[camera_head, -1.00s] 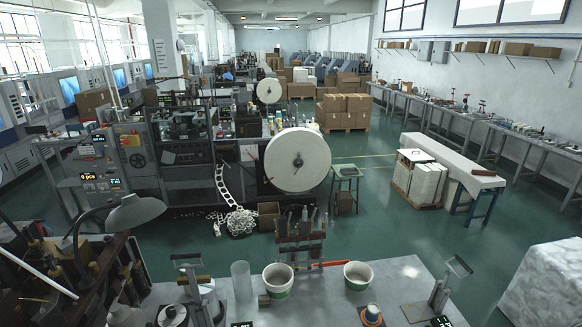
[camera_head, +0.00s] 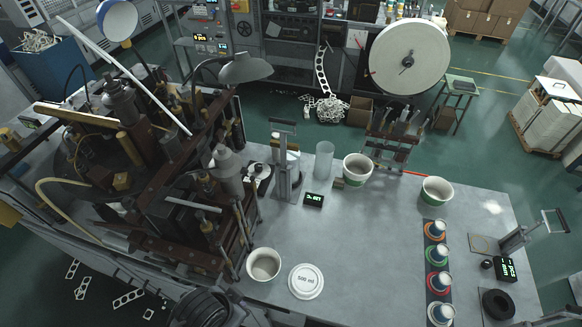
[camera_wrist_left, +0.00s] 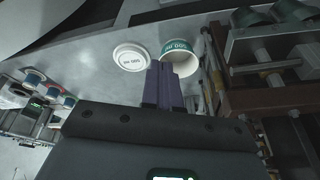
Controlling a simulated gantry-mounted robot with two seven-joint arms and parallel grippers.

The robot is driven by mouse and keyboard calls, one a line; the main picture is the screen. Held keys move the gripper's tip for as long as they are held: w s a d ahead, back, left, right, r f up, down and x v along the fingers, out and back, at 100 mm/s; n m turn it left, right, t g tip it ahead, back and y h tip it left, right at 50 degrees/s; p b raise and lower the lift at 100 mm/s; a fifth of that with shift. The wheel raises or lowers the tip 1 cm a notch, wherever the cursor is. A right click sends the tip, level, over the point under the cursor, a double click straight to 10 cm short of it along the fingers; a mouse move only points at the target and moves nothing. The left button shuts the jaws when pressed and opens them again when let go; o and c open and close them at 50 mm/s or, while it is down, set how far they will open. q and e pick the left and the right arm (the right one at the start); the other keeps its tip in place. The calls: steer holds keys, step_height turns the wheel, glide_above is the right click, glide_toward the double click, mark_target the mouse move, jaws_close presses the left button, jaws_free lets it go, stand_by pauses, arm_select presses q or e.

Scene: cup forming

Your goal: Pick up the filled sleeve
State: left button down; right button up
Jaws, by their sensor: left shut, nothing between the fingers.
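A clear upright tube (camera_head: 324,160), which may be the sleeve, stands at the back of the grey table (camera_head: 350,235). I see no clear stack of cups inside it. A white cup (camera_head: 264,263) stands at the front left of the table. It also shows in the left wrist view (camera_wrist_left: 182,54), with a green 500 ml label. A white disc marked 500 ml (camera_head: 306,281) lies beside it, also in the left wrist view (camera_wrist_left: 131,57). My left gripper (camera_wrist_left: 166,68) is shut and empty, its fingertips overlapping the cup's near edge in the picture. My right gripper is not in view.
Two green-banded tubs (camera_head: 357,168) (camera_head: 437,191) stand along the back edge. A dark machine (camera_head: 150,150) crowds the left. A strip with several small cups (camera_head: 437,275) lies at right, near a stand (camera_head: 525,235). The table's middle is clear.

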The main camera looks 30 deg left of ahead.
arm_select(q)
steer(key=c, duration=1.8)
jaws_free()
steer(key=o, duration=1.8)
